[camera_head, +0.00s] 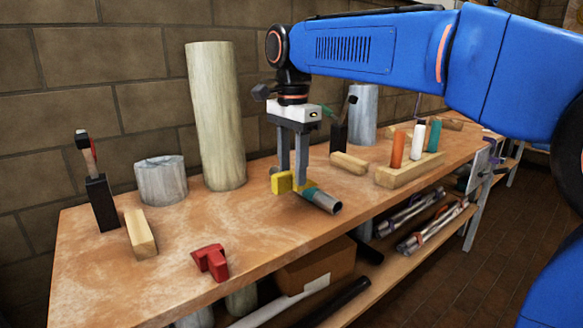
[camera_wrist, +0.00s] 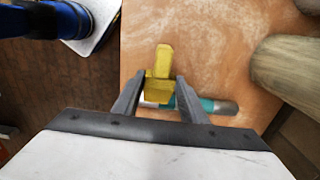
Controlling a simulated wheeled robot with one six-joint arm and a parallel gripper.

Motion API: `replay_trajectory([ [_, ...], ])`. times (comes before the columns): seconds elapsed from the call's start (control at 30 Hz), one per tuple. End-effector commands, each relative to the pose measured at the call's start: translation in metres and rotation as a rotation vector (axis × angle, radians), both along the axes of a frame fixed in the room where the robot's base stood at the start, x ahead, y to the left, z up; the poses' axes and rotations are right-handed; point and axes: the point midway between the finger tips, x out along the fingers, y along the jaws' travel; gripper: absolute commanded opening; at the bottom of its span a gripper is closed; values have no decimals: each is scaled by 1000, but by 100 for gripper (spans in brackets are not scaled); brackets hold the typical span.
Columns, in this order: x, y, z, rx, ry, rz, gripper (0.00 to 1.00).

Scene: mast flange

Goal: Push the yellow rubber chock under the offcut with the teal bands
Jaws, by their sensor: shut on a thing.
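The yellow rubber chock (camera_head: 283,183) is held between the fingers of my gripper (camera_head: 291,178), low over the bench or on it; I cannot tell which. In the wrist view the yellow chock (camera_wrist: 162,62) sticks out past the fingertips (camera_wrist: 163,82). The offcut (camera_head: 327,203), a short grey pipe with teal on it, lies close beside the chock near the bench's front edge. In the wrist view the offcut (camera_wrist: 225,107) runs across behind the fingers, and the chock and fingers hide part of it. Whether the chock touches it is unclear.
The bench (camera_head: 120,275) holds a red chock-like piece (camera_head: 210,261), a wooden block (camera_head: 141,233) and a hammer in a black holder (camera_head: 102,203). A tall pale cylinder (camera_head: 216,115) and a short grey one (camera_head: 161,180) stand behind. A wooden rack (camera_head: 408,170) stands right. Front left is clear.

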Motion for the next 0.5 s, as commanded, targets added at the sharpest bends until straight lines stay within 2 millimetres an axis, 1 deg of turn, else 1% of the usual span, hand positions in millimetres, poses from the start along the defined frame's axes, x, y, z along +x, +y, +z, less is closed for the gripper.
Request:
replay_trajectory([
  [0.27,0,0,-3,0,0,1,2],
  [0.5,0,0,-16,-1,1,2,2],
])
